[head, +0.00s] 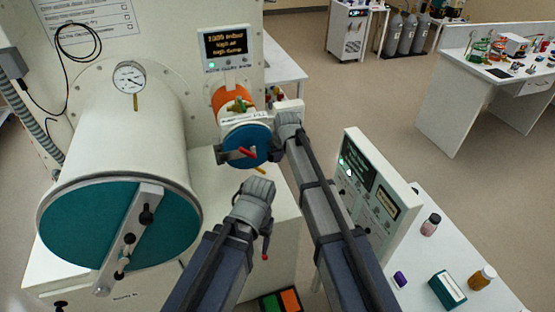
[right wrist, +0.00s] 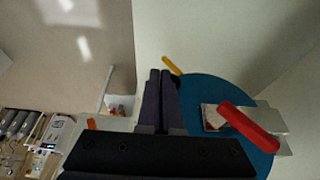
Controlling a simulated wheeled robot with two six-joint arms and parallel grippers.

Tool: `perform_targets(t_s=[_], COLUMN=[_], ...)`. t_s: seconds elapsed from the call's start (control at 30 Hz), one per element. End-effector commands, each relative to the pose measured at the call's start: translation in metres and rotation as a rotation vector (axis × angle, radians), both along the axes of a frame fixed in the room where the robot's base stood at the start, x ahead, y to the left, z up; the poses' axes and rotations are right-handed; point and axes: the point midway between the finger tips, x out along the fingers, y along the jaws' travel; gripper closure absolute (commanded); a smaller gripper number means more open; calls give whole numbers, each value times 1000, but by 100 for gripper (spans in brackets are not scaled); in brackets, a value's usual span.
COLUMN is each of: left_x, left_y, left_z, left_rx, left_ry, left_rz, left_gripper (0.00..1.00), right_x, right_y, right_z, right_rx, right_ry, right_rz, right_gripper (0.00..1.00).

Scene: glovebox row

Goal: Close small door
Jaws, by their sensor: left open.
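The small door (head: 240,158) is a round blue disc with a red handle (head: 247,153) at the front end of the small chamber (head: 222,95). I cannot tell whether it sits flush. In the right wrist view the blue disc (right wrist: 205,88) is to the right, with its red handle (right wrist: 248,128) and a yellow lever (right wrist: 172,65). My right gripper (head: 276,150) is at the door's right edge; its fingers (right wrist: 161,85) are together with nothing visible between them. Touching is unclear. My left gripper (head: 259,187) is below the door, apart from it; its fingertips are hard to make out.
The large chamber with a teal door (head: 75,232) and bar handle stands at left. A control panel (head: 372,185) stands right of my right arm. A white table with bottles (head: 431,224) is at lower right. A gauge screen (head: 228,46) is above the small chamber.

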Motion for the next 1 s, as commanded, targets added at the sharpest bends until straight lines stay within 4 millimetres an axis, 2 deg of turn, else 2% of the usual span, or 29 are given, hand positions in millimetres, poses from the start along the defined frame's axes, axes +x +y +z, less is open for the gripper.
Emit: perform_targets(t_s=[0.13, 0.27, 0.5, 0.6, 1.0], left_x=[0, 0, 0, 0, -1], left_y=[0, 0, 0, 0, 0], left_z=[0, 1, 2, 24, 84], left_rx=[0, 0, 0, 0, 0], left_ry=[0, 0, 0, 1, 2], left_rz=[0, 0, 0, -1, 7], left_gripper=[36, 36, 36, 36, 36], right_x=[1, -7, -39, -40, -61], right_y=[0, -3, -15, -16, -28], right_z=[1, 1, 2, 24, 84], right_rx=[1, 1, 1, 1, 1], right_ry=[-6, -4, -2, -2, -1], right_rz=[-1, -1, -1, 0, -1], right_gripper=[100, 100, 100, 100, 100])
